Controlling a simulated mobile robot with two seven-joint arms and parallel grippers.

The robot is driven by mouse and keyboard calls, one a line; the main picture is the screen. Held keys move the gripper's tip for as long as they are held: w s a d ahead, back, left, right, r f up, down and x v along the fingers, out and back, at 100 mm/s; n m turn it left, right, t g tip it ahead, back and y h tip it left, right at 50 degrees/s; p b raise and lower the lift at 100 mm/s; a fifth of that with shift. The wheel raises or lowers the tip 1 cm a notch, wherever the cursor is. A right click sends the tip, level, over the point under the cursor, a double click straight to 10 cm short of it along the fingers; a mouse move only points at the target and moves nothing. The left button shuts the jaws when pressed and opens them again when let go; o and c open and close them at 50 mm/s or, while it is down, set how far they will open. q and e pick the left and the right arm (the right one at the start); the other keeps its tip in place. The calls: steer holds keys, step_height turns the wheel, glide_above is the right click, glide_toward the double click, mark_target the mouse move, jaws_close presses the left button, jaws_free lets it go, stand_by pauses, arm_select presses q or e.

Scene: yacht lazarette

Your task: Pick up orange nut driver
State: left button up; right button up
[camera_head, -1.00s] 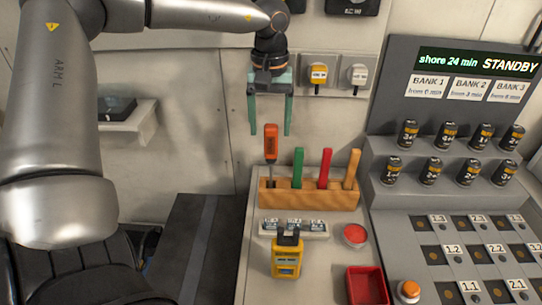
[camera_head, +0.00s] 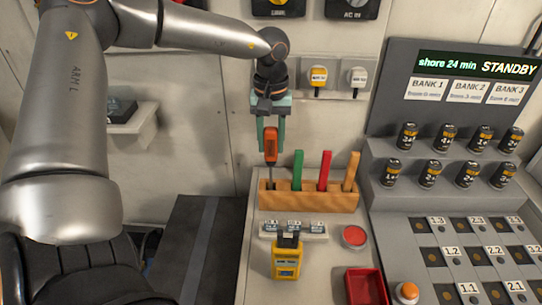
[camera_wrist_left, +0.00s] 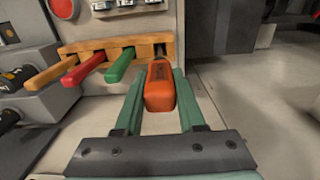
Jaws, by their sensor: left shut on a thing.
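The orange nut driver (camera_head: 270,146) stands upright in the leftmost slot of the wooden rack (camera_head: 320,200), its dark shaft going down into the rack. My left gripper (camera_head: 271,150) comes down from above with its green fingers on both sides of the orange handle, shut on it. In the left wrist view the orange handle (camera_wrist_left: 160,88) sits between the green fingers, and its shaft still reaches the rack (camera_wrist_left: 165,42). My right gripper is not in either view.
Green (camera_head: 297,170), red (camera_head: 324,170) and yellow-orange (camera_head: 351,170) handles stand close by in the same rack. A yellow meter (camera_head: 286,262), a red button (camera_head: 354,236) and a red tray (camera_head: 367,287) are in front. A battery panel (camera_head: 450,90) rises at right.

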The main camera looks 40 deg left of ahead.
arm_select(q)
jaws_close()
step_height(320, 180, up, 10)
steer(key=shift+r+b, duration=0.1)
steer(key=shift+b, duration=0.2)
steer(key=shift+o, duration=1)
jaws_free()
jaws_close()
steer(key=shift+s, duration=0.1)
